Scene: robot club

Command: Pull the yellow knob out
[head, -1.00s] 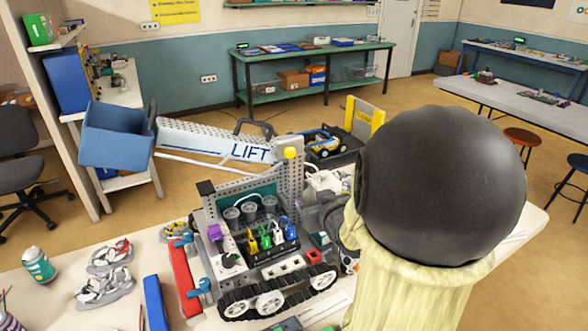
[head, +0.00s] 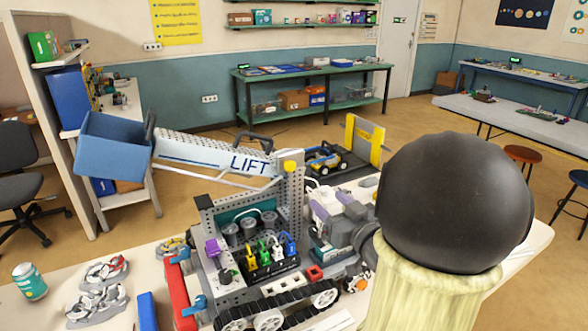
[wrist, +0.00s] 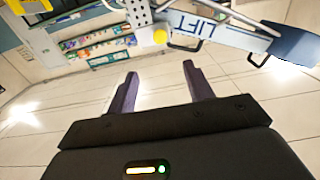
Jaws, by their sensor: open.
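The yellow knob (head: 290,167) sits at the top of a grey perforated upright on the tracked robot model (head: 238,290), beside the arm marked LIFT (head: 215,152). It also shows in the wrist view (wrist: 160,36), near the top middle, beyond my fingertips. My gripper (wrist: 157,70) is open, with two dark purple fingers spread apart and nothing between them. The knob lies ahead of the gap and apart from both fingers.
A blue bucket (head: 115,150) hangs at the LIFT arm's left end. Colored plugs (head: 270,250) sit low on the model's front. Open floor lies behind the table.

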